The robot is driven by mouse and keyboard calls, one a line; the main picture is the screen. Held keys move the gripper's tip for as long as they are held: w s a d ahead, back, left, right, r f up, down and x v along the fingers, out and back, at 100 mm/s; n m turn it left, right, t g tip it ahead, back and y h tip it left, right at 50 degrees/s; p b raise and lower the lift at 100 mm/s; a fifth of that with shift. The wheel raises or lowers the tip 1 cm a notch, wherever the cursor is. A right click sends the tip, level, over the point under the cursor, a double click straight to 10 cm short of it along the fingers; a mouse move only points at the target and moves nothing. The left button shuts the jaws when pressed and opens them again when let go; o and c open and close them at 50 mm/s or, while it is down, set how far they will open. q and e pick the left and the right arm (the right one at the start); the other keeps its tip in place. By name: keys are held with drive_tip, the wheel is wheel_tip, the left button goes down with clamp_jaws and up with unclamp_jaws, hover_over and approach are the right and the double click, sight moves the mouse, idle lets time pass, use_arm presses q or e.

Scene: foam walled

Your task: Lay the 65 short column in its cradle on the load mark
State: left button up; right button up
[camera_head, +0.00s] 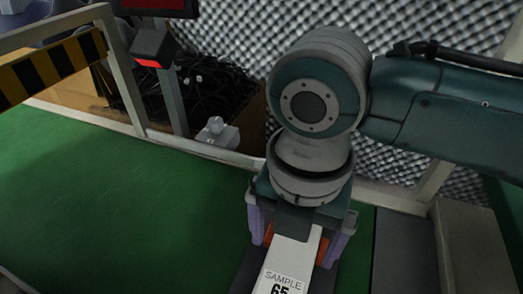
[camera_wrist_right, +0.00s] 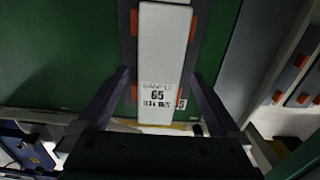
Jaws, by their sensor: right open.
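The white 65 short column (camera_head: 291,262), labelled "SAMPLE 65", lies below my right gripper (camera_head: 297,243) in the head view. It also shows in the right wrist view (camera_wrist_right: 162,45). A dark grey cradle (camera_wrist_right: 202,45) with orange blocks shows beneath and beside the column, which appears to lie on it. My right gripper's purple fingers stand on either side of the column, open, with gaps in the wrist view. I cannot make out a load mark; the column's lower end is cut off in the head view. My left gripper is not in view.
The green floor (camera_head: 110,205) is clear at left. A yellow-black striped barrier (camera_head: 55,68), a post with a red-lit box (camera_head: 152,45) and a bin of dark cables (camera_head: 215,90) stand behind. Grey pieces with orange blocks (camera_wrist_right: 297,72) lie at right in the wrist view.

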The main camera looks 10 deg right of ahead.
sight(290, 258)
wheel_tip(290, 258, up, 6)
drive_tip(key=p, duration=0.2)
drive_tip(key=s+a+m+t+y, duration=0.25)
drive_tip(key=s+m, duration=0.45)
drive_tip(key=m, duration=0.7)
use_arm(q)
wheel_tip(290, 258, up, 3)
use_arm(e)
drive_tip(key=s+d+r+m+t+h, duration=0.1)
drive_tip(key=s+d+m, duration=0.4)
drive_tip(key=d+m, duration=0.7)
drive_tip(key=shift+r+m+h, duration=0.2)
drive_tip(key=shift+m+h, duration=0.4)
drive_tip(key=shift+h, duration=0.05)
drive_tip(key=shift+s, duration=0.1)
